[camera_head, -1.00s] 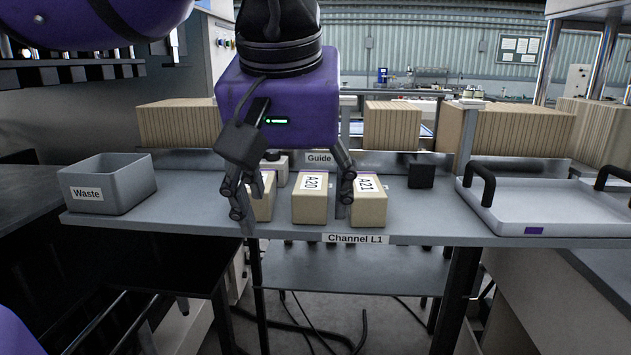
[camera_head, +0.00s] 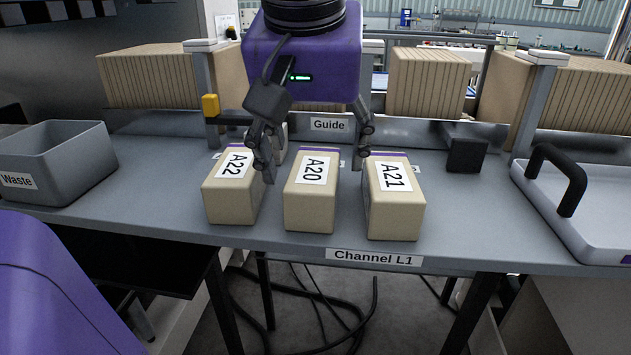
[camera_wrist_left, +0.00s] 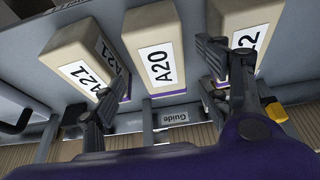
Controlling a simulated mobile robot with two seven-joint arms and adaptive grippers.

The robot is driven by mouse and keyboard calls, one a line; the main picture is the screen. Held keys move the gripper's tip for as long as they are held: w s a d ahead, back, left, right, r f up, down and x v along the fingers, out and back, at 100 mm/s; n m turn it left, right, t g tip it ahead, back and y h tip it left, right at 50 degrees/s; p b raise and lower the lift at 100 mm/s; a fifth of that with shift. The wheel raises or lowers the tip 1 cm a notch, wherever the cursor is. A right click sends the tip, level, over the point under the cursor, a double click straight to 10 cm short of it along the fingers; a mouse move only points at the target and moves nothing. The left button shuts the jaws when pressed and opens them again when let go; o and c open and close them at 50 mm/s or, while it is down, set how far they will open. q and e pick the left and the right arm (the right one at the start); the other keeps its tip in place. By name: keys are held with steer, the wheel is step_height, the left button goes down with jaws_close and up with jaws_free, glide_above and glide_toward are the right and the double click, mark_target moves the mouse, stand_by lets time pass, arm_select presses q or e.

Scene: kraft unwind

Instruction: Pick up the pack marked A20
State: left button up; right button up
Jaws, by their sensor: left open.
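The pack marked A20 (camera_head: 310,205) is a tan box with a white label, standing on the grey shelf between pack A22 (camera_head: 231,199) and pack A21 (camera_head: 394,214). My left gripper (camera_head: 316,172) is open, with one finger on each side of the A20 pack toward its back. In the left wrist view the A20 pack (camera_wrist_left: 154,48) sits between the open fingers, with pack A21 (camera_wrist_left: 82,52) on the left and pack A22 (camera_wrist_left: 243,22) on the right. I cannot tell whether the fingers touch any pack. My right gripper is not in view.
A grey Waste bin (camera_head: 92,172) stands at the left. A black block (camera_head: 466,155) and a tray with black handles (camera_head: 596,228) are at the right. A Guide rail (camera_head: 420,133) runs behind the packs, and a yellow piece (camera_head: 210,105) stands near it.

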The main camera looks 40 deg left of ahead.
mark_target(315, 168)
arm_select(q)
steer(key=x, duration=0.5)
steer(key=shift+s, duration=0.15)
steer(key=c, duration=1.4)
steer(key=shift+r, duration=0.15)
